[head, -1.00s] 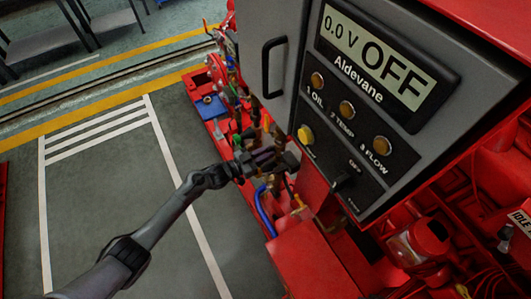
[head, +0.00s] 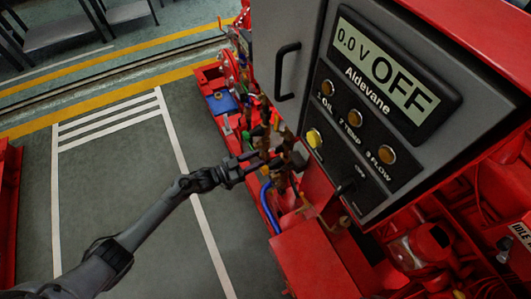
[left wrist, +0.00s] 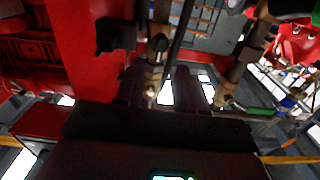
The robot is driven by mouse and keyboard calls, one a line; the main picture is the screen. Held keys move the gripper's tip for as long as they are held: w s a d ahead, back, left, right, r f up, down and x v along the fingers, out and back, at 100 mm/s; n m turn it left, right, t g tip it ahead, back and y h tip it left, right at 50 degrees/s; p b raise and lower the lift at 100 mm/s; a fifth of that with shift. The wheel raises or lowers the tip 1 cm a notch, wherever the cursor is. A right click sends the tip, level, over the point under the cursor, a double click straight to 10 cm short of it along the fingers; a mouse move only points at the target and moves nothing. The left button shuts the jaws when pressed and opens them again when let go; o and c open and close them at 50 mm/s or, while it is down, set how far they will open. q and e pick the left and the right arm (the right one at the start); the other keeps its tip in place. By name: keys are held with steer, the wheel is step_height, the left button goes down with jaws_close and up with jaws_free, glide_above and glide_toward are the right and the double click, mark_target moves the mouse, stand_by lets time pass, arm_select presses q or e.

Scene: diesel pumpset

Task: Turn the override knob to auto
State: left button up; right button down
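The control panel (head: 350,140) faces me on the grey cabinet, and its display (head: 385,68) reads "0.0 V OFF". A black knob (head: 346,187) sits low on the panel, beside a small "OFF" label. Its exact pointing is too small to tell. My left gripper (head: 280,158) is left of and below the panel, in front of brass and dark pipework, apart from the knob. In the left wrist view its two dark fingers (left wrist: 165,90) stand apart with a gap between them, with pipes beyond. My right gripper is not in view.
A yellow button (head: 314,138) and amber lamps (head: 355,118) are on the panel above the knob. A black door handle (head: 286,72) sticks out at left. Pipes, a blue hose (head: 268,207) and a red box (head: 305,255) crowd below. Floor at left is clear.

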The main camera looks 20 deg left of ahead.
arm_select(q)
steer(key=shift+v, duration=1.5)
